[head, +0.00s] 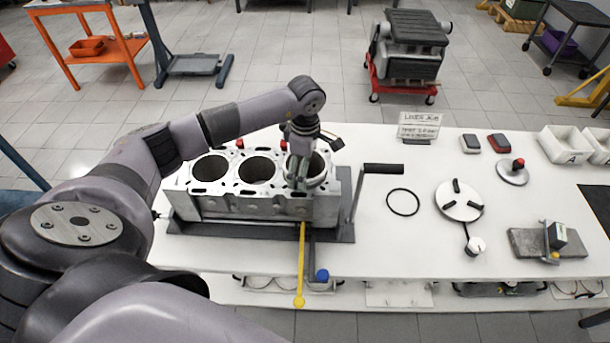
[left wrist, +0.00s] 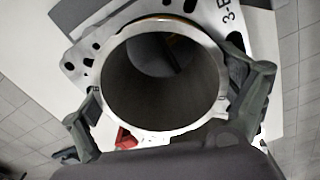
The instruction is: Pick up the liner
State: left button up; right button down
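The liner (left wrist: 110,112) is a pale metal ring with a dark hollow inside, and it fills the middle of the left wrist view. In the head view its rim (head: 319,183) shows at the right-hand bore of the grey engine block (head: 255,206). My left gripper (head: 303,178) points down over it. In the left wrist view the gripper's two fingers (left wrist: 165,110) press against opposite outer sides of the rim. How deep the liner sits in the bore is hidden. My right gripper is not in view.
The block stands on a dark plate on the white table (head: 400,260). A crank handle (head: 382,168) rises right of it. A black ring (head: 403,202), a round gauge plate (head: 459,200) and a sign (head: 419,126) are further right.

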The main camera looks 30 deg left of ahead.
pick_arm(q)
jog(key=c, duration=0.8)
jog(key=shift+w+r, duration=0.1)
jog(key=shift+r, duration=0.05)
jog(key=shift+r+p, duration=2.9)
jog(key=shift+r, duration=12.5)
